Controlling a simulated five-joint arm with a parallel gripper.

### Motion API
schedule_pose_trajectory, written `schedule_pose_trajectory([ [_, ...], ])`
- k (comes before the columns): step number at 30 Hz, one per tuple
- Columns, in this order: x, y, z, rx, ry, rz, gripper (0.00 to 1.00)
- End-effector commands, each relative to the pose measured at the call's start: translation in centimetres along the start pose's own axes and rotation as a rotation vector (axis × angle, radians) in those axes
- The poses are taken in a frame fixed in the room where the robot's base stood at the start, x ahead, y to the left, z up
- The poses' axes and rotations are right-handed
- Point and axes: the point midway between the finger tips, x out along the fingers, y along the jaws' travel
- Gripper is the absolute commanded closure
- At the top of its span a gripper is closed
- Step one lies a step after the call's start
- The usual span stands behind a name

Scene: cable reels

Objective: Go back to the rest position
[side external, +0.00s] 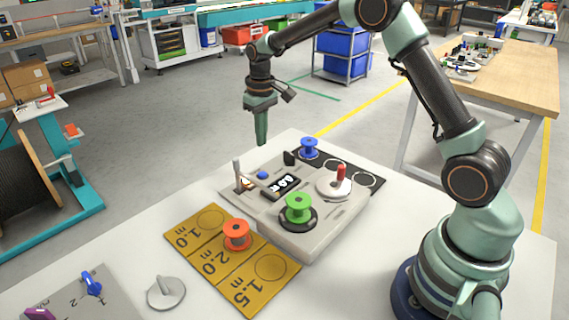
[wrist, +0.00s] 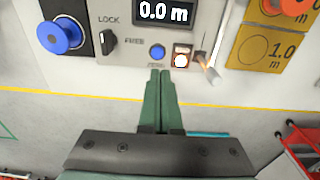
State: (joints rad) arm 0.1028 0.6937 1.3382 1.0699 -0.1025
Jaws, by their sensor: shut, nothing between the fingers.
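My gripper (side external: 261,127) is shut and empty. It hangs in the air above the far edge of the cable-measuring machine (side external: 320,232), its fingers pointing down. In the wrist view, the closed green fingertips (wrist: 160,74) show just below the blue button (wrist: 157,52) and the lit switch (wrist: 181,57). The display (wrist: 165,11) reads 0.0 m. A green reel (side external: 298,208) sits on the machine's front spindle. A red-handled crank disc (side external: 334,187) is beside it.
An orange reel (side external: 236,235) stands on the 2.0 m place of the yellow mat (side external: 184,231). A blue reel (side external: 309,148) stands on the dark mat (side external: 367,180) behind the machine. A grey knob (side external: 165,293) lies on the white table. An upright lever (side external: 238,172) rises near my gripper.

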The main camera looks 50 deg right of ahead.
Motion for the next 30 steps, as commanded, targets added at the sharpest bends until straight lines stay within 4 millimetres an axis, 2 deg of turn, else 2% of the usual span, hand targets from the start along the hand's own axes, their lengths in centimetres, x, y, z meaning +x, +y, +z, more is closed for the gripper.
schedule_pose_trajectory([
  [1,-1.8,-0.3,0.5,-0.001,0.025,0.002,1.00],
  [6,-6.7,-1.4,3.1,-0.001,0.096,0.007,1.00],
  [12,-11.1,-2.5,7.2,-0.001,0.180,0.010,1.00],
  [15,-12.6,-3.1,9.4,-0.001,0.221,0.010,1.00],
  [22,-14.7,-4.1,14.9,-0.001,0.318,0.007,1.00],
  [30,-14.6,-5.0,20.2,-0.001,0.418,0.000,1.00],
])
